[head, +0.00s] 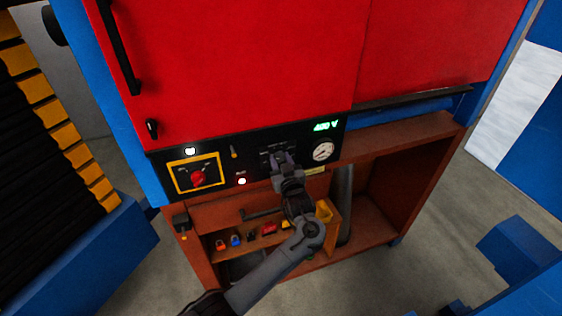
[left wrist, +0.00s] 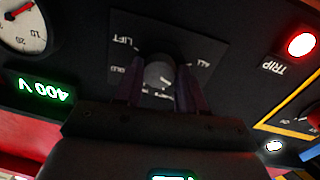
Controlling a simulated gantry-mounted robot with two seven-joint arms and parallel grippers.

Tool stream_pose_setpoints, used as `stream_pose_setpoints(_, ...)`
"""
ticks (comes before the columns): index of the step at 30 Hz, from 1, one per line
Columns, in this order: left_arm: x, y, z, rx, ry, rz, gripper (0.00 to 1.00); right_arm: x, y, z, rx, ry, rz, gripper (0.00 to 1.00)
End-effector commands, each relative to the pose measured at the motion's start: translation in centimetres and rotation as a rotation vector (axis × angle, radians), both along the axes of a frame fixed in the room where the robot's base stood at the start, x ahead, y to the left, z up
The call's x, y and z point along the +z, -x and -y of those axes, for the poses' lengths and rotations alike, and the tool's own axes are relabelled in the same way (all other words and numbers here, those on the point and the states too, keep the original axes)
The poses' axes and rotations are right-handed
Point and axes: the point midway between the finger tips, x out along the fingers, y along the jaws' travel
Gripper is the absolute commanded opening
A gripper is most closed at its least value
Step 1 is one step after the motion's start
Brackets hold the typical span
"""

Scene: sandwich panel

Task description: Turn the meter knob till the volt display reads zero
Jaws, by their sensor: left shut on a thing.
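The black control panel has a green volt display (head: 325,126) that reads 400 V. It also shows upside down in the left wrist view (left wrist: 45,90). My left gripper (head: 281,158) reaches up to the panel, left of and below the display. In the left wrist view its two fingers (left wrist: 160,85) stand on either side of a round dark meter knob (left wrist: 160,70) and are shut on it. Printed labels surround the knob, one reading LIFT. The gripper hides the knob in the head view. My right gripper is not in view.
A round gauge (head: 323,151) sits right of the knob. Below is a brown open shelf (head: 375,225) with several coloured padlock-like items. Red cabinet doors (head: 240,65) rise above.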

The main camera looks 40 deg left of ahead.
Motion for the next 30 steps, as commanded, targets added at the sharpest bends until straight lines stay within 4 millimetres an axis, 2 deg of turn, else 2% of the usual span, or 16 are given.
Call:
stream_pose_setpoints(5, 0.2, 0.0, 0.0, 0.0, -0.013, -0.023, 0.09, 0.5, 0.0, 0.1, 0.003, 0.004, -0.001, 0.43)
stream_pose_setpoints(11, 0.5, 0.0, 0.1, -0.001, -0.061, -0.102, 0.09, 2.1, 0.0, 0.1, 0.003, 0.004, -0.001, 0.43)
stream_pose_setpoints(21, 0.6, 0.0, 0.1, -0.001, -0.202, -0.337, 0.09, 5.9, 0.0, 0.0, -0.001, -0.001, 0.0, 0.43)
stream_pose_setpoints(30, 0.5, -0.1, 0.1, -0.001, -0.323, -0.531, 0.09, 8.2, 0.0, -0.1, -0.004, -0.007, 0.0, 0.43)
